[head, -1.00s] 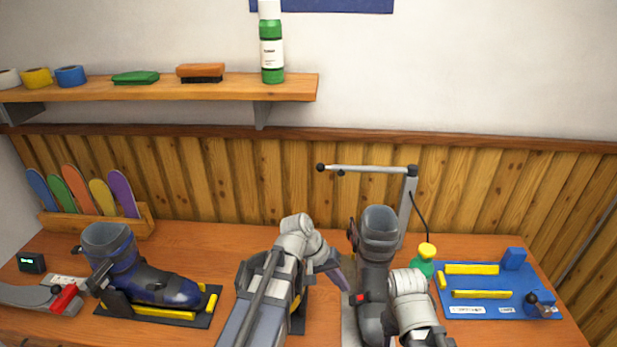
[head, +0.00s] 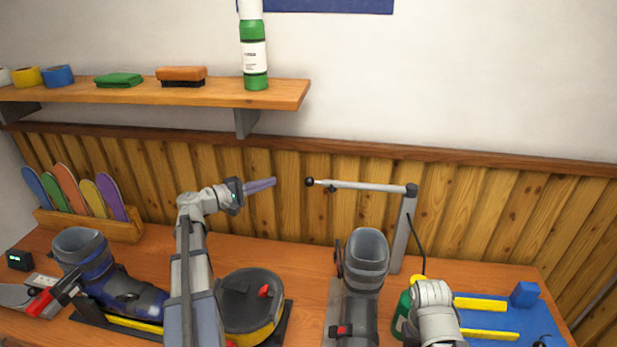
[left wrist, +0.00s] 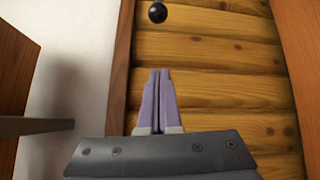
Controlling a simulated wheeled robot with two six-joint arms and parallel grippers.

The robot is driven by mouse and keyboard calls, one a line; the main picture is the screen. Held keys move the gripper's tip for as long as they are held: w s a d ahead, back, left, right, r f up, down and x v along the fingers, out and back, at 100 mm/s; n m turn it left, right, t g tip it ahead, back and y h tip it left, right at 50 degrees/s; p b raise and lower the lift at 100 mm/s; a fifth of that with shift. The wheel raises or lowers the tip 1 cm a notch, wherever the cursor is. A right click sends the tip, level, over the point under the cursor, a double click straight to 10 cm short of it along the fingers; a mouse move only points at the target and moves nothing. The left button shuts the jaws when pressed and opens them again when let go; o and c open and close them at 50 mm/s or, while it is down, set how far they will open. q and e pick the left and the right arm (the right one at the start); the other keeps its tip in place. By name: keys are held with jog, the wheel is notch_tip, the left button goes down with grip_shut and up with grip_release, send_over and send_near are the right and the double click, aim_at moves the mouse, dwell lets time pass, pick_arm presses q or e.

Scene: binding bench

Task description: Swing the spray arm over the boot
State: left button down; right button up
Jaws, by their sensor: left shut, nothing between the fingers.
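The spray arm (head: 360,185) is a thin silver bar on a grey post (head: 402,235), pointing left with a black knob (head: 310,181) at its free end. The grey boot (head: 366,268) stands upright in front of the post, lower than the bar. My left gripper (head: 273,182) is shut and empty, its purple fingers pointing right toward the knob with a short gap between. In the left wrist view the closed fingers (left wrist: 159,75) show below the black knob (left wrist: 157,12), apart from it. My right arm shows at the bottom right; its gripper is out of view.
A blue-black boot (head: 110,285) stands at the left. A round dark and yellow device (head: 250,300) sits beside my left arm. A green bottle (head: 401,315) and blue tray (head: 525,293) are at the right. A shelf (head: 200,92) hangs above the panelling.

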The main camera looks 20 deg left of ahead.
pick_arm(q)
jog(key=r+x, duration=0.1)
jog(key=x, duration=0.9)
jog(key=shift+s+d+f, duration=0.2)
jog(key=shift+s+d, duration=1.15)
jog(key=shift+s, duration=0.15)
